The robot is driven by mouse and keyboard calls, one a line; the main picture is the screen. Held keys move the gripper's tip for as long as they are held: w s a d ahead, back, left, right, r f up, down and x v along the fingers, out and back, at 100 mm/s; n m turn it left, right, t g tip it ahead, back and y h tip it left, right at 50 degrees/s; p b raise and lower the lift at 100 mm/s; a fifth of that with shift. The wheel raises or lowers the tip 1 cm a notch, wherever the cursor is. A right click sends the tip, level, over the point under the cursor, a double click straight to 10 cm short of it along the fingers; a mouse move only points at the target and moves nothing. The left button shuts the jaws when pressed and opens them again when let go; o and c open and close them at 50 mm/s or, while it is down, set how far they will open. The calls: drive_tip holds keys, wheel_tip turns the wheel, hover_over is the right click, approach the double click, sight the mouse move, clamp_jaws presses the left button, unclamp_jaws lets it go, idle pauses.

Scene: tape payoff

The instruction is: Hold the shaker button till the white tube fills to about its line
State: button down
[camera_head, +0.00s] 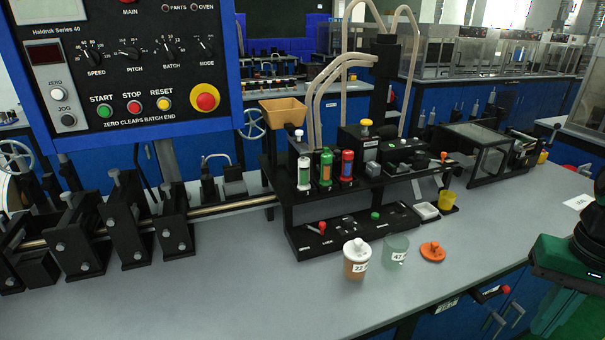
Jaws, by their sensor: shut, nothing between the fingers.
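The white tube (303,174) stands at the left of a row of three upright tubes on the black machine, beside the green tube (326,168) and the red tube (347,167). Its fill level and line are too small to tell. Below, the black front panel shows a red knob (322,227) and a green button (375,215). Their labels are too small to read, so I cannot tell which control is the shaker button. My gripper's fingers do not show. Only a dark and green part at the right edge, likely my arm, is seen, apart from the machine.
A pale orange jar (357,268), a pale green cup (396,252) and an orange lid (432,252) stand in front of the machine. A tan hopper (283,111) rises behind the tubes. A blue-framed control panel (130,60) fills the upper left.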

drive_tip(key=shift+w+f, duration=0.25)
drive_tip(key=shift+w, duration=0.35)
idle(1.3)
